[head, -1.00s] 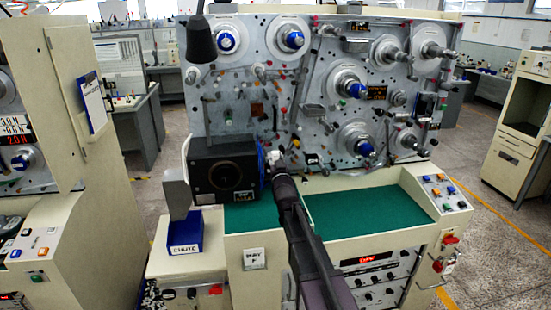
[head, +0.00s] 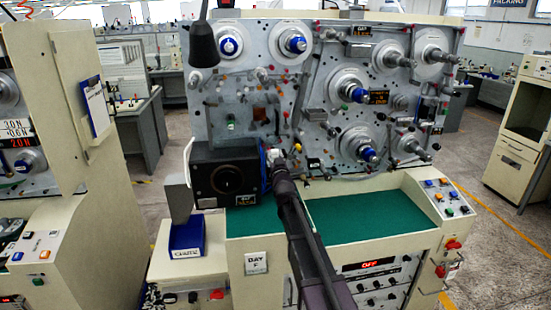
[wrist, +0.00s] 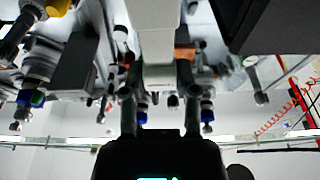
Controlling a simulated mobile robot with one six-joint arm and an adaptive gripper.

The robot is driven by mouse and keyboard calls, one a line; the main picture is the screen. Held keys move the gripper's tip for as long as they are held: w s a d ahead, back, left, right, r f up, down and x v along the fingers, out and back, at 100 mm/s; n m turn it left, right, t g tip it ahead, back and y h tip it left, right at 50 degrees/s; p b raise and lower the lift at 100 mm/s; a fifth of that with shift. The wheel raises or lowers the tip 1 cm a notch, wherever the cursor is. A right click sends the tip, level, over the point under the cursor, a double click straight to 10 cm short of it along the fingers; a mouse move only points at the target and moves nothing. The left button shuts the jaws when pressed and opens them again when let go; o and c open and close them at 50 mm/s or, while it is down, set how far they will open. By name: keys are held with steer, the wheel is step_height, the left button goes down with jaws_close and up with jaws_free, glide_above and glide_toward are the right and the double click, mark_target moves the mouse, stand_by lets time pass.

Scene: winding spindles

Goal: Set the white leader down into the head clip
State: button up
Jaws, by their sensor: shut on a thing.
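The white leader (wrist: 158,35) shows in the wrist view as a pale strip running down from the top edge to between my fingers. My gripper (wrist: 157,78) is shut on its end. In the head view, my gripper (head: 273,162) is in front of the grey machine panel, just right of the black box with a round dial. A small white patch of the leader (head: 271,155) shows at its tip. I cannot make out the head clip for certain; my gripper and the leader cover part of that area.
The black box (head: 226,182) and a blue rim (head: 263,160) are close on the left of my gripper. Spindles with blue hubs (head: 358,148) and rollers stick out of the panel on the right. The green ledge (head: 365,217) below is clear.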

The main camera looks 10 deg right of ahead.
steer(key=shift+f+x, duration=0.25)
steer(key=shift+x, duration=0.7)
steer(key=shift+f+x, duration=0.2)
steer(key=shift+x, duration=0.8)
steer(key=shift+f+b, duration=1.5)
steer(key=shift+f, duration=0.05)
steer(key=o, duration=0.9)
steer(key=shift+o, duration=0.2)
steer(key=shift+r, duration=0.15)
step_height(320, 180, up, 3)
steer(key=p, duration=0.3)
steer(key=v, duration=0.3)
steer(key=r+v, duration=0.1)
steer(key=v, duration=0.2)
steer(key=r+v, duration=0.1)
steer(key=v, duration=0.1)
steer(key=shift+s+f, duration=0.15)
steer(key=shift+s, duration=0.5)
